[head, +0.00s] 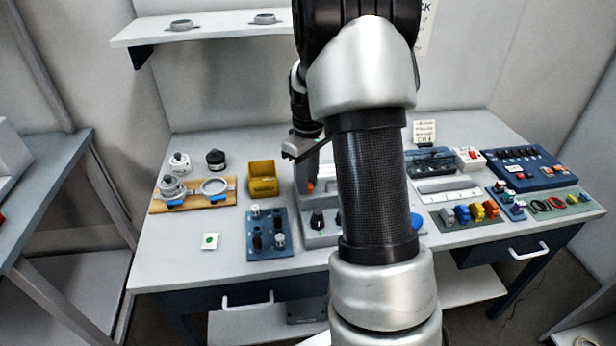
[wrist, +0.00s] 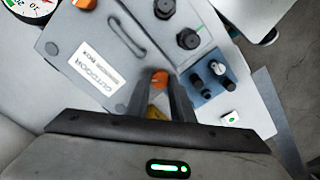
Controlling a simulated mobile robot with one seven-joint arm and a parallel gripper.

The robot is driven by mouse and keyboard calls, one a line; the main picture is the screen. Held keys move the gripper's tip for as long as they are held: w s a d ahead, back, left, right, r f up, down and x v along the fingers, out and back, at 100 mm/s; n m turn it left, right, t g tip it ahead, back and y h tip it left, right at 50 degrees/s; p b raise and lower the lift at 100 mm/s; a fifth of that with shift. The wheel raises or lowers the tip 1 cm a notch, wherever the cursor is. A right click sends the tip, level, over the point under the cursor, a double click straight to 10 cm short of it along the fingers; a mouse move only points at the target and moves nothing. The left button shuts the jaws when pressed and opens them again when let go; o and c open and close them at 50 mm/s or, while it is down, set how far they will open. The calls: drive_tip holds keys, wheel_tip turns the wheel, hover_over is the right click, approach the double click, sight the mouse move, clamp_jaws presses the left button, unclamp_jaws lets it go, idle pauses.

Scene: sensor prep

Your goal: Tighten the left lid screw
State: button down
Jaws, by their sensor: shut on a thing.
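The grey sensor box (wrist: 60,50), labelled as an outdoor sensor box, fills the upper left of the wrist view. In the head view the box (head: 322,238) stands mid-table, partly hidden by my arm. My gripper (wrist: 158,88) points down at the lid's edge, shut on the orange left lid screw (wrist: 159,78), which shows between its fingertips. Another orange screw (wrist: 87,4) shows at the top of the wrist view, clear of my gripper. How far the held screw is turned in cannot be told.
A yellow bin (head: 263,178) stands close left of the box. A blue block with several knobs (head: 267,234) lies in front of the bin; a wooden board with grey rings (head: 200,202) is farther left. Black knobs (wrist: 187,40) rise from the box. Coloured parts and blue panels (head: 530,167) crowd the right.

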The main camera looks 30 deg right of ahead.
drive_tip(key=m+p, duration=0.2)
drive_tip(key=m, duration=0.5)
drive_tip(key=m+p, duration=0.1)
drive_tip(key=m, duration=0.5)
drive_tip(key=shift+m+p, duration=0.35)
drive_tip(key=shift+m, duration=0.05)
drive_tip(key=m+p, duration=0.2)
drive_tip(key=m, duration=0.4)
drive_tip(key=m+p, duration=0.3)
drive_tip(key=m, duration=0.3)
drive_tip(key=shift+m, duration=0.3)
drive_tip(key=c, duration=1.5)
unclamp_jaws()
drive_tip(key=shift+c, duration=0.2)
